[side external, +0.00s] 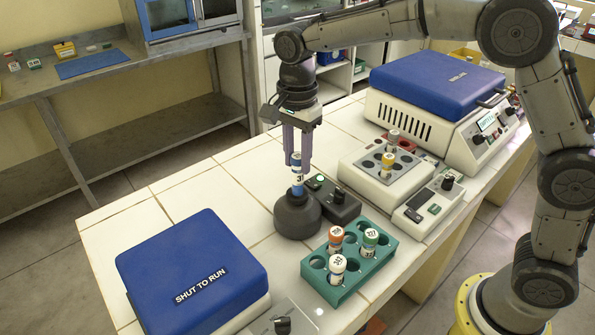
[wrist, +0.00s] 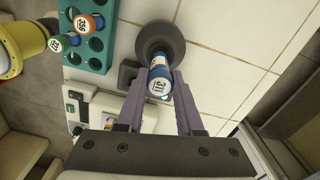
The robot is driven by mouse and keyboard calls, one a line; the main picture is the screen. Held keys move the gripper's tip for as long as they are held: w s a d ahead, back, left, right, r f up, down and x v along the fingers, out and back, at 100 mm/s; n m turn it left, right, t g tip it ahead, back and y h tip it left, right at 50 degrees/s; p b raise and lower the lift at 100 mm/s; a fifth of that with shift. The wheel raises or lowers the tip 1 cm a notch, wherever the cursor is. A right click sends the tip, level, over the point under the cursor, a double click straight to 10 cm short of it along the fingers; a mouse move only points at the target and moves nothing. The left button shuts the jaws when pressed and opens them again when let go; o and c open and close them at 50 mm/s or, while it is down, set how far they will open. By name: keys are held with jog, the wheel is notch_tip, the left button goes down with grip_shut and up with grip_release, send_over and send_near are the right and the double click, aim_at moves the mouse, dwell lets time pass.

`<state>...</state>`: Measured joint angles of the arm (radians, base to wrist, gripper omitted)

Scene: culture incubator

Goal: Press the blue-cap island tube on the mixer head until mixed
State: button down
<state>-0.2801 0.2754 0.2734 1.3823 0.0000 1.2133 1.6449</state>
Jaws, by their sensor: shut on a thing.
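My gripper (side external: 297,165) is shut on the blue-cap tube (side external: 297,180), which has a white label and blue at its lower end. The tube is upright over the dark round mixer head (side external: 297,215) and its lower end appears to touch the head's top. In the wrist view the tube (wrist: 159,84), its white end marked 311, sits between the two fingers of my gripper (wrist: 165,88). The mixer head (wrist: 160,42) shows just beyond it. The exact contact is partly hidden by the tube.
A teal rack (side external: 376,262) with several tubes stands right of the mixer. A blue-lidded box marked SHUT TO RUN (side external: 190,270) is at front left. A heater block (side external: 365,182) and a large blue-lidded machine (side external: 440,85) stand behind. The tiles left of the mixer are clear.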

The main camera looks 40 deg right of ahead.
jog(key=shift+r, duration=2.75)
